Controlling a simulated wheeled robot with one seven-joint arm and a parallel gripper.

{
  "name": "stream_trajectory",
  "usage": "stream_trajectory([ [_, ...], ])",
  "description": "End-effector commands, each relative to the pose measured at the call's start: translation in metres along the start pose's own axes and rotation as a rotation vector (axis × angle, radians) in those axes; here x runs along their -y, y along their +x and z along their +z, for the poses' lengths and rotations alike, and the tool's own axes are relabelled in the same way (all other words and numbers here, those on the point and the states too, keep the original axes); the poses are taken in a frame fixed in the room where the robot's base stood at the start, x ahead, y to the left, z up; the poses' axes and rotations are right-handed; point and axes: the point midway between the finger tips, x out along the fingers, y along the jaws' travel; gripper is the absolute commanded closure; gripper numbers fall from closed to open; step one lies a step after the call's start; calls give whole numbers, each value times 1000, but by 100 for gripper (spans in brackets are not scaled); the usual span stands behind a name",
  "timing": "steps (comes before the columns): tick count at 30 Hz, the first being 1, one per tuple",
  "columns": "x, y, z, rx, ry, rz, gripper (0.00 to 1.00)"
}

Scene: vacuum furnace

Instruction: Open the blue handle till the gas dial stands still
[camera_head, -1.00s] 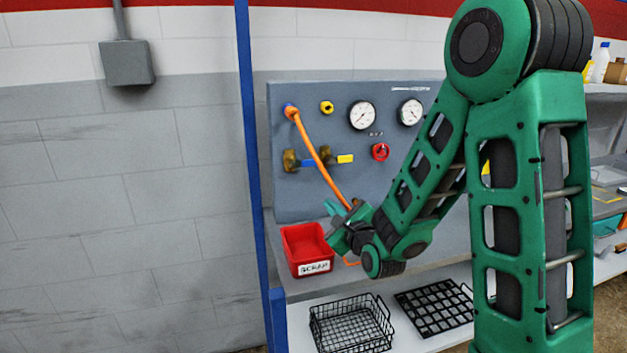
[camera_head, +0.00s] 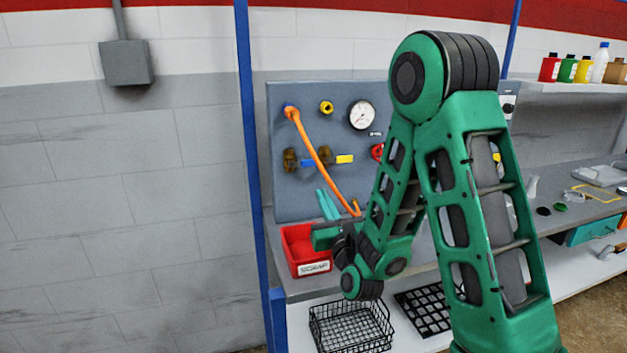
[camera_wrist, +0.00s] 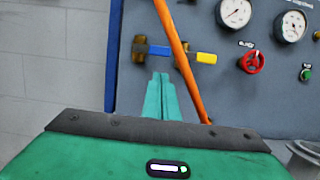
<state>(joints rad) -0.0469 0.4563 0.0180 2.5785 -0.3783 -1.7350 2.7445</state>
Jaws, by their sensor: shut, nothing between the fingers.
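The blue handle (camera_head: 309,163) lies about level on a brass valve on the grey panel, pointing right. In the wrist view the blue handle (camera_wrist: 158,50) is just beyond my fingertips. The orange hose (camera_head: 318,155) hangs slanting between it and the yellow handle (camera_head: 344,159). One white dial (camera_head: 361,115) shows in the head view. The wrist view shows a left dial (camera_wrist: 234,12) and a right dial (camera_wrist: 292,26); I cannot tell which is the gas dial. My gripper (camera_head: 327,192) is shut and empty, fingers pointing up below the handle, apart from it.
A red scrap bin (camera_head: 304,258) stands on the bench below, near my gripper. A red knob (camera_wrist: 253,61) is right of the valves. A blue post (camera_head: 248,150) stands left of the panel. A wire basket (camera_head: 350,330) is on the lower shelf.

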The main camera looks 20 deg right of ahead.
Motion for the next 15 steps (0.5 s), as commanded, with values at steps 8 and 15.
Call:
stream_trajectory([
  [8, -1, 16, 0, 0, -1, 2, 100],
  [15, 0, 47, 0, 1, 1, 0, 100],
])
